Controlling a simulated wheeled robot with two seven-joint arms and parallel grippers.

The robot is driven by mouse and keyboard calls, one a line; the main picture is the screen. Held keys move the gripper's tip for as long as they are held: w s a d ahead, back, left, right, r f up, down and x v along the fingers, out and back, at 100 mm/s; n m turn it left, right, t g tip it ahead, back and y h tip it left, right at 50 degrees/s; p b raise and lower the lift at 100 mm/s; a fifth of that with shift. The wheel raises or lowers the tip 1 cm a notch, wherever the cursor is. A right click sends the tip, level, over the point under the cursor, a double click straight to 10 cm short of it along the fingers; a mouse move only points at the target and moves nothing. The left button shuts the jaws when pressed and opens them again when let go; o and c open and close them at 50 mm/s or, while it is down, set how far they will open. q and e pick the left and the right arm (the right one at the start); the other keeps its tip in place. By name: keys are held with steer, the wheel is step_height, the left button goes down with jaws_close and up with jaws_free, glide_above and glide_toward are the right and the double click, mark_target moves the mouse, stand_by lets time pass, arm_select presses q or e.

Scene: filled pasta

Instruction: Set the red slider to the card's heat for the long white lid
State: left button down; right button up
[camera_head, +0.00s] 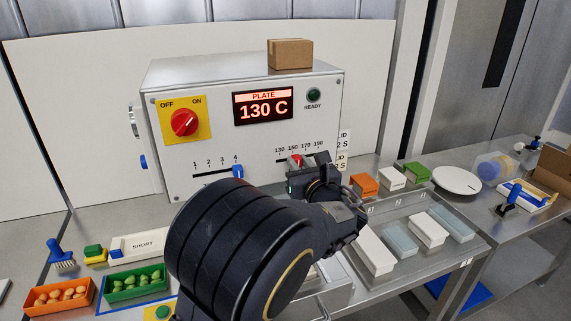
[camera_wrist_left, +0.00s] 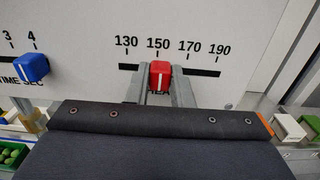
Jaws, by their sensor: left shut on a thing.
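The red slider (camera_wrist_left: 160,76) sits on the machine's heat scale (camera_wrist_left: 208,72), under the 150 mark in the left wrist view. The slider also shows in the head view (camera_head: 296,160), partly behind my gripper. My left gripper (camera_wrist_left: 160,92) is shut on the red slider, one finger on each side. The plate display (camera_head: 263,106) reads 130 C. A card (camera_head: 342,152) at the machine's right edge shows only parts of its lines, "LID" and "S"; its heat values are hidden. A long white block (camera_head: 375,252) lies in the tray; I cannot tell if it is the long white lid.
A blue slider (camera_head: 238,171) stands at 4 on the time scale. The red power knob (camera_head: 184,122) is to the left. Orange, white and green boxes stand behind the metal tray (camera_head: 400,272). A cardboard box (camera_head: 290,54) sits on the machine. My arm covers the front middle.

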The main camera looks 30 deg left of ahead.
arm_select(q)
steer(key=shift+w+d, duration=1)
steer(key=shift+w, duration=0.2)
steer(key=c, duration=1.3)
jaws_free()
steer(key=shift+s, duration=0.1)
steer(key=b, duration=0.1)
glide_toward(306, 155)
steer(key=shift+s+d, duration=0.4)
steer(key=shift+s, duration=0.1)
